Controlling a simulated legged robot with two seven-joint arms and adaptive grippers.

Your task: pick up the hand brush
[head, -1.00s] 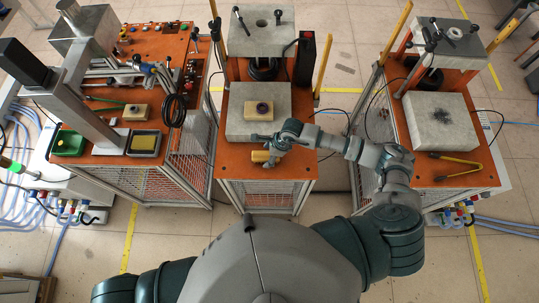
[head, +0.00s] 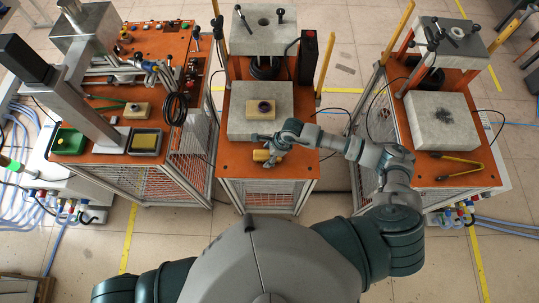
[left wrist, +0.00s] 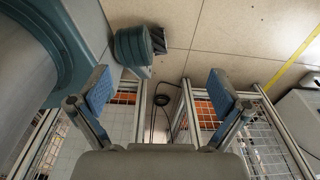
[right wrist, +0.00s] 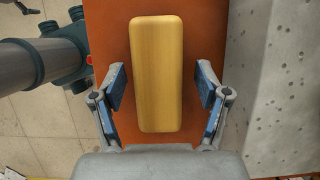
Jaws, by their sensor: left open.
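The hand brush shows as a plain wooden block (head: 267,156) on the front of the middle orange table. In the right wrist view the wooden block (right wrist: 157,60) fills the middle, lengthwise between my fingers. My right gripper (head: 260,144) is over it; in its wrist view the gripper (right wrist: 162,88) is open, one finger on each side, with gaps to the wood. Any bristles are hidden. My left gripper (left wrist: 158,92) is open and empty, away from the brush, with floor and table frames beyond it. It does not show in the head view.
A concrete block (head: 239,125) sits just behind the brush, bearing a wooden piece with a dark ring (head: 260,109). A black-and-red box (head: 306,58) stands farther back. Yellow-handled tongs (head: 458,160) lie on the right table. A green tray (head: 68,142) is on the left table.

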